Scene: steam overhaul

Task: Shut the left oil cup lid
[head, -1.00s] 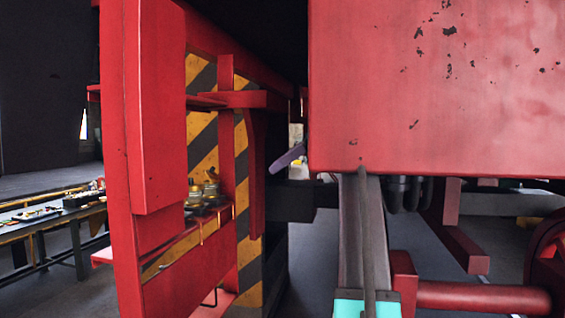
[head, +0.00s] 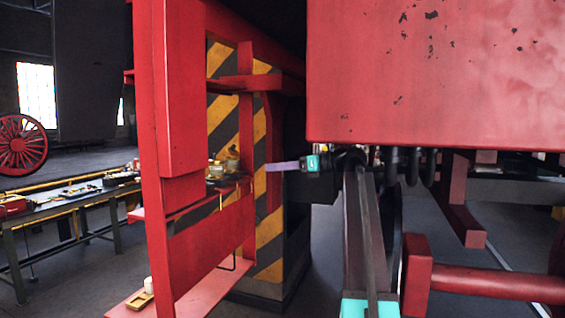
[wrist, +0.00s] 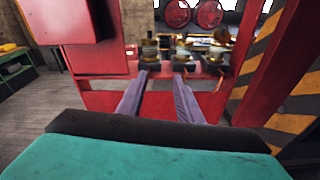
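Small brass oil cups stand in a row on a narrow shelf inside the red frame. In the wrist view the left oil cup (wrist: 150,49) is just beyond my left fingertip, and another cup (wrist: 215,54) is farther right. In the head view the cups (head: 215,169) are small, and I cannot tell how their lids stand. My gripper (wrist: 160,76) is open, its two purple fingers apart with nothing between them, pointing toward the shelf. In the head view my gripper (head: 270,167) is right of the cups, its fingers level and apart from them.
A red upright (head: 162,130) and a red crossbar (head: 250,83) border the shelf. A large red box (head: 430,75) fills the upper right. A yellow-and-black striped panel (head: 268,235) stands behind. A workbench (head: 70,208) with tools is at far left.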

